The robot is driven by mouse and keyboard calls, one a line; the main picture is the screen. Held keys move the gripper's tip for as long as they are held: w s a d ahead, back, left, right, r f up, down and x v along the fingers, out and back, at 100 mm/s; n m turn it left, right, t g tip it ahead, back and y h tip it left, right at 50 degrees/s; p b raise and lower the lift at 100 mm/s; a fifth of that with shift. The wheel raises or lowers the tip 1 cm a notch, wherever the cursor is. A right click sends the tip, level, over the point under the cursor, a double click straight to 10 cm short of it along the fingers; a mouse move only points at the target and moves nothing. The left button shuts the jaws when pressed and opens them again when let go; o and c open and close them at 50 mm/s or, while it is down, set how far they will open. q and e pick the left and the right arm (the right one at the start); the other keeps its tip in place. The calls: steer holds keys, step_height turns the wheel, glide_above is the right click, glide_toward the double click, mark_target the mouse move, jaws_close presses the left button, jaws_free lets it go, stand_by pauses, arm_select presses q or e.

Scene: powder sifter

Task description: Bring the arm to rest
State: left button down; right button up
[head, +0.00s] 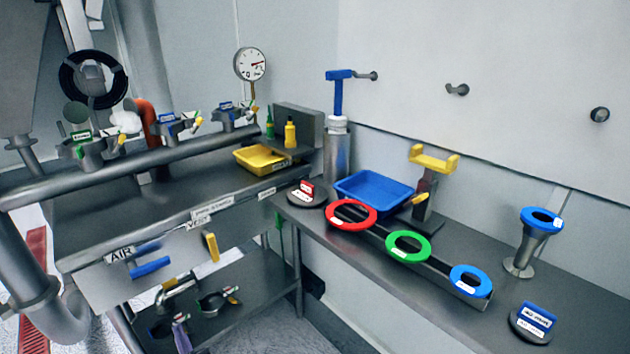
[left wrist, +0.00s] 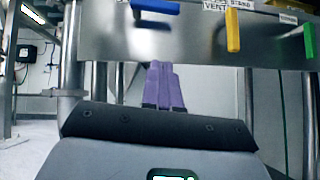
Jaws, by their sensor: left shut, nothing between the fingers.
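My left gripper (head: 182,337) shows as a small purple shape low in the head view, below the front of the steel bench and near its lower shelf. In the left wrist view its purple fingers (left wrist: 164,88) are together, shut and empty. They point toward the bench front panel (left wrist: 195,30), apart from the blue handle (left wrist: 155,6) and the yellow handle (left wrist: 233,30). Most of my left arm is outside the head view. My right gripper is in neither view.
The lower shelf (head: 262,268) holds pipe fittings (head: 215,301) close to my gripper. A blue handle (head: 150,267) and a yellow handle (head: 211,246) stick out from the front panel. The right bench carries red, green (head: 408,247) and blue rings and a blue tray (head: 372,192).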

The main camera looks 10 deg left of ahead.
arm_select(q)
steer(key=s+d+r+m+t+h+p, duration=0.2)
steer(key=s+r+m+t+h+p, duration=0.45)
steer(key=s+m+h+p, duration=0.45)
steer(key=d+r+m+g+h+p, duration=0.4)
steer(key=d+m+h+p, duration=0.15)
steer(key=d+m, duration=0.45)
steer(key=d+r+m+g+h+p, duration=0.4)
steer(key=d+m+h, duration=0.35)
steer(key=m, duration=0.35)
steer(key=s+d+r+m+g+y+p, duration=0.2)
steer(key=s+d+r+m+g, duration=0.3)
steer(key=s+d+m+g, duration=0.15)
steer(key=s+a+m+g+y, duration=0.1)
steer(key=s+a+m+g, duration=0.2)
steer(key=s+m+g, duration=0.45)
step_height(320, 180, up, 37)
steer(key=s+t+p, duration=0.1)
steer(key=t+p, duration=0.1)
steer(key=p, duration=3.5)
steer(key=shift+s+d+r+p, duration=0.15)
steer(key=shift+s+d+p, duration=0.15)
steer(key=shift+s, duration=0.1)
